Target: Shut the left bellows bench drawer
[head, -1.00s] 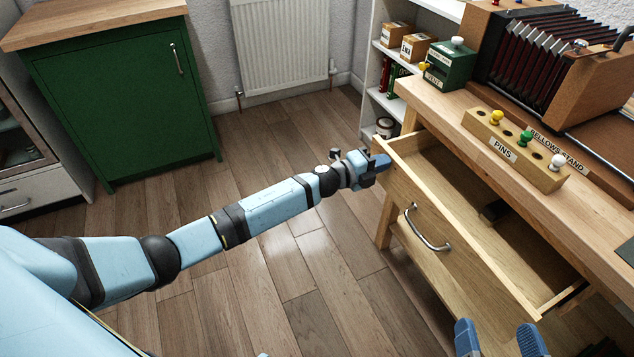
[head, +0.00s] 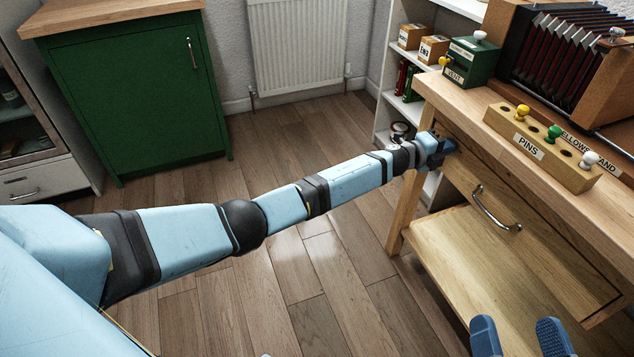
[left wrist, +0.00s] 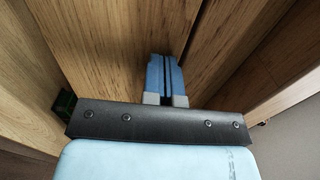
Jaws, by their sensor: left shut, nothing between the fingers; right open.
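The left bellows bench drawer (head: 540,225) is a wooden front with a curved metal handle (head: 497,209), set under the bench top. My left gripper (head: 450,147) is shut and empty, at the upper left end of the drawer front. In the left wrist view its closed blue fingers (left wrist: 165,75) point at wood; whether they touch it is hard to tell. My right gripper (head: 522,338) is open and empty at the bottom edge, in front of the bench.
The bench top (head: 455,95) carries a pins block (head: 540,150), a green vent box (head: 470,62) and the bellows (head: 560,50). A lower wooden shelf (head: 450,265) juts out under the drawer. A green cabinet (head: 125,95) stands far left. The floor between is clear.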

